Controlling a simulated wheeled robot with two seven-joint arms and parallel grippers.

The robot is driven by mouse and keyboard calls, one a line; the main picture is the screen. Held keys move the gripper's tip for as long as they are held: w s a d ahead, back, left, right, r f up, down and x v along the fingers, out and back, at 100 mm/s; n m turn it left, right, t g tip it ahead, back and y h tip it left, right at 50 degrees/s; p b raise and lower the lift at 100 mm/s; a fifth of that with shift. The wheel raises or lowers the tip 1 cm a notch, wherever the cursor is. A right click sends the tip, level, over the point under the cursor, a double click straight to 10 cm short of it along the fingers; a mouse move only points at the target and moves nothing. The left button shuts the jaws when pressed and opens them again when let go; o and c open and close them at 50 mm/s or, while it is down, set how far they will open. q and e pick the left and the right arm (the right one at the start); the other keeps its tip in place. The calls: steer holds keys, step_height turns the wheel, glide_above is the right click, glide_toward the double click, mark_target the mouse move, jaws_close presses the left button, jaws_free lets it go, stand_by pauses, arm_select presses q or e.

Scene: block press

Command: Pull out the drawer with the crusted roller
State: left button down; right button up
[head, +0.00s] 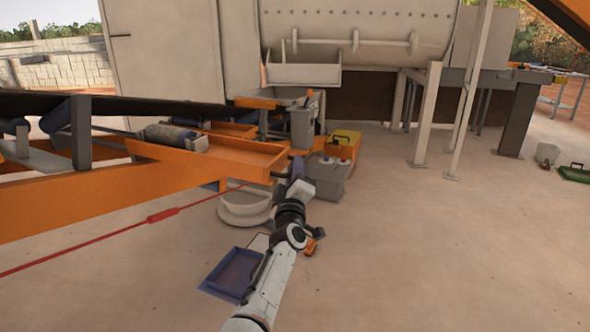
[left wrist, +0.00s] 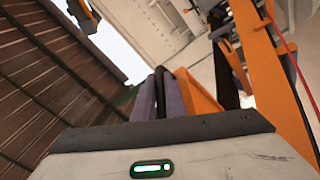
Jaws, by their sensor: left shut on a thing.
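The orange drawer (head: 240,158) is a long shallow tray that sticks out to the right from under the dark conveyor belt. In the left wrist view, the purple and black fingers (left wrist: 160,95) stand close together beside an orange part of the drawer (left wrist: 196,97). My right gripper is not in view.
A grey bin (head: 328,178) and an orange-yellow case (head: 344,144) stand just right of the drawer's end. A blue tray (head: 234,271) lies on the floor beside my arm. A red cord (head: 163,215) crosses at left. The floor at right is open.

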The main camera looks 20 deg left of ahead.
arm_select(q)
steer(key=shift+d, duration=0.2)
steer(key=c, duration=1.8)
jaws_free()
steer(key=p+v, duration=0.4)
steer(key=v, duration=0.6)
steer(key=shift+s+p, duration=0.2)
steer(key=shift+p, duration=0.15)
steer(key=shift+f, duration=0.1)
